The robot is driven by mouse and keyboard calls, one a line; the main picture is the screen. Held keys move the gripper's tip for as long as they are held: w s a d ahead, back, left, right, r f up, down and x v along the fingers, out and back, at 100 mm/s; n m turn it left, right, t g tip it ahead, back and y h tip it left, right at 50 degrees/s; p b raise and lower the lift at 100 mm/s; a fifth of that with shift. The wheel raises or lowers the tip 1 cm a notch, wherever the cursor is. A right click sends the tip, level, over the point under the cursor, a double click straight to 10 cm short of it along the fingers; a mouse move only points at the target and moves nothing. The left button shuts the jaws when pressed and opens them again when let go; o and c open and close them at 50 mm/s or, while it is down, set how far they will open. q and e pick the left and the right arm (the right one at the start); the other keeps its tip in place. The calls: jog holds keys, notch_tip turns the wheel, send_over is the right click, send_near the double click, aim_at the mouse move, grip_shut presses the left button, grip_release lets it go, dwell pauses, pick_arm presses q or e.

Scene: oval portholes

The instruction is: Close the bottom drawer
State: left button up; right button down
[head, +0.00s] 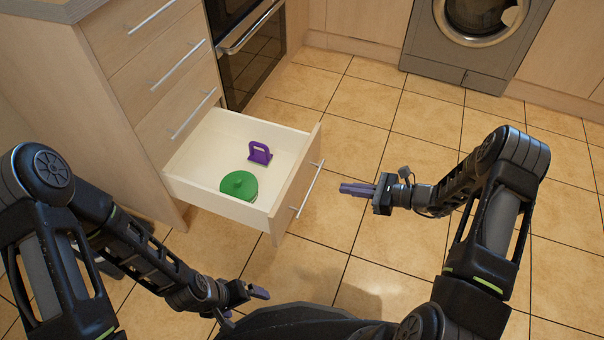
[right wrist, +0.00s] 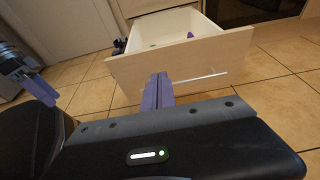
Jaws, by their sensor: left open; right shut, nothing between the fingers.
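The bottom drawer (head: 295,182) is pulled out of the wooden cabinet, its front panel facing right with a bar handle (head: 309,190). Inside lie a green round lidded object (head: 240,186) and a purple object with a loop handle (head: 260,153). My right gripper (head: 343,189) is shut and empty, to the right of the drawer front and apart from it. In the right wrist view its fingers (right wrist: 158,92) point at the drawer front (right wrist: 180,68). My left gripper (head: 262,292) is open and empty, low in the head view, below the drawer.
Three closed drawers (head: 165,75) sit above the open one. An oven (head: 247,45) stands behind it, and a grey washing machine (head: 475,40) stands at the back right. The tiled floor (head: 400,130) right of the drawer is clear.

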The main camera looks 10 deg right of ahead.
jog(key=shift+a, duration=0.2)
jog(key=b, duration=0.4)
send_near(294, 180)
jog(key=x, duration=0.5)
jog(key=shift+a+f, duration=0.15)
jog(key=shift+a, duration=0.1)
jog(key=shift+w+a, duration=0.3)
jog(key=shift+a, duration=0.1)
jog(key=shift+a, duration=0.1)
